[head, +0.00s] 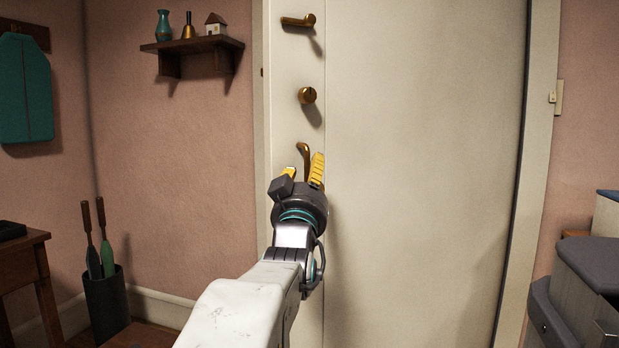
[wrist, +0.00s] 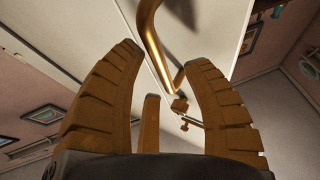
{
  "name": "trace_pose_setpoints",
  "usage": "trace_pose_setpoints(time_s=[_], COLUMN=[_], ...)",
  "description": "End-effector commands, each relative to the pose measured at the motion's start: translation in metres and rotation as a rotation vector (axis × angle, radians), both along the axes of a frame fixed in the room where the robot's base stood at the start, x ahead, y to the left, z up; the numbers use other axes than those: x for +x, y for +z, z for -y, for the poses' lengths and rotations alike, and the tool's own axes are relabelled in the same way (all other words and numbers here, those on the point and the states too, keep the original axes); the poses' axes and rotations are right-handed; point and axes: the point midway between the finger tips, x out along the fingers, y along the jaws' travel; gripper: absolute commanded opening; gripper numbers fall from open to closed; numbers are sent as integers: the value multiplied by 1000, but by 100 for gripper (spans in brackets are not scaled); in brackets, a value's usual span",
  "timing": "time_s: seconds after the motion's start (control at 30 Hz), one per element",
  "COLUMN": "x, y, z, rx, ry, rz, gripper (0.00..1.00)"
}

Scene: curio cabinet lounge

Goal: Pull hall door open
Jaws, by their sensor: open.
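The hall door (head: 425,160) is a tall cream panel in a pale frame, and it looks closed. Its left strip carries a brass lever (head: 298,20) at the top, a round brass knob (head: 307,95) below it, and a curved brass pull handle (head: 303,150) lowest. My gripper (head: 303,170), with yellow ribbed fingers, is open just in front of the pull handle and hides its lower part. In the wrist view the pull handle (wrist: 151,38) runs between the fingertips of my gripper (wrist: 165,58). I cannot tell whether the fingers touch it.
A wall shelf (head: 192,44) with small ornaments hangs left of the door. A dark bin (head: 106,305) with tools and a wooden table (head: 22,262) stand at lower left. Grey furniture (head: 590,265) stands at lower right, near the door's right side.

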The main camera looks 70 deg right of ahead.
Motion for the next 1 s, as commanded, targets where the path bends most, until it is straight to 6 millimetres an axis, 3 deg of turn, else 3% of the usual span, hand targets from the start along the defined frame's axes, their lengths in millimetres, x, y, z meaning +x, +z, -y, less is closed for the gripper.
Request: trace_pose_setpoints(time_s=[0.23,0.67,1.0], x=[3,3,3], y=[5,6,6], z=[12,14,14], rx=[1,1,1], ry=[0,0,0], rz=[0,0,0], gripper=[45,46,16])
